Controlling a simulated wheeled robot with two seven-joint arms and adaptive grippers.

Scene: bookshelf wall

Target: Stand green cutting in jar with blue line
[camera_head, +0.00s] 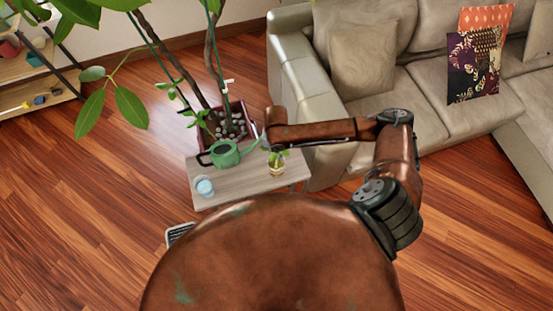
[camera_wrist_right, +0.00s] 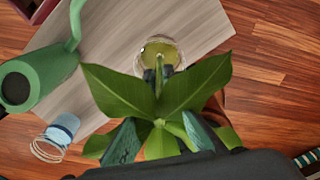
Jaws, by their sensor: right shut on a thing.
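The green cutting (camera_wrist_right: 195,88) spreads broad leaves across the middle of the right wrist view. My right gripper (camera_wrist_right: 159,75) is shut on it; the leaves hide most of the grip and stem. A clear jar with yellow-green contents (camera_wrist_right: 170,49) is just beyond the fingertips; I cannot tell whether the stem is inside it. In the head view this jar (camera_head: 277,171) stands at the table's right end under the leaves. The jar with blue (camera_head: 204,187) stands at the table's near left corner; it also shows in the wrist view (camera_wrist_right: 60,132). My left gripper is out of view.
A green watering can (camera_head: 225,155) stands on the small wooden table (camera_head: 235,184) between the jars, towards the back. A large potted plant (camera_head: 228,122) is behind the table. A beige sofa (camera_head: 345,100) is close on the right.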

